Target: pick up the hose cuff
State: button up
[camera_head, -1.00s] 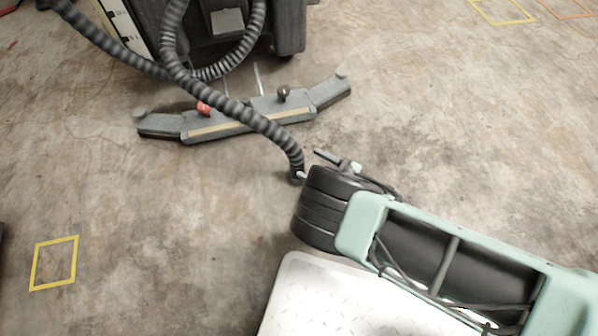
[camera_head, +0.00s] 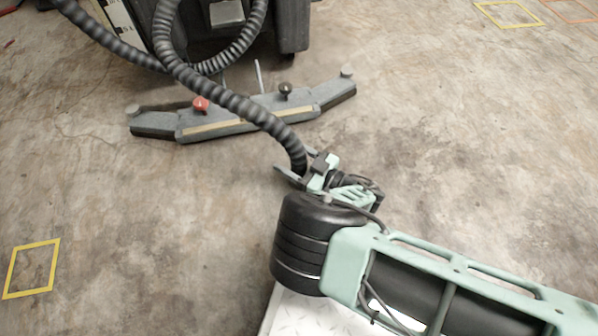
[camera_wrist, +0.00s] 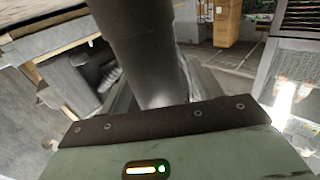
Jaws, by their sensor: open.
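The ribbed dark hose (camera_head: 215,93) runs from the machine at the top left down to my gripper (camera_head: 298,169) in the head view. Its lower end lies between my open fingers, and the cuff there is mostly hidden by the gripper. In the wrist view the hose cuff (camera_wrist: 140,45) is a large smooth dark cylinder. It reaches down between the two fingers of my gripper (camera_wrist: 160,93), one on each side. I cannot tell whether either finger touches it.
A grey squeegee bar (camera_head: 225,122) with a red knob (camera_head: 200,104) and a black knob lies just beyond the gripper. The dark machine (camera_head: 285,25) stands behind it. Yellow floor markings (camera_head: 30,268) show at left and top right. The concrete floor is otherwise mostly clear.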

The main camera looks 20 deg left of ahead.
jog(key=c, duration=1.1)
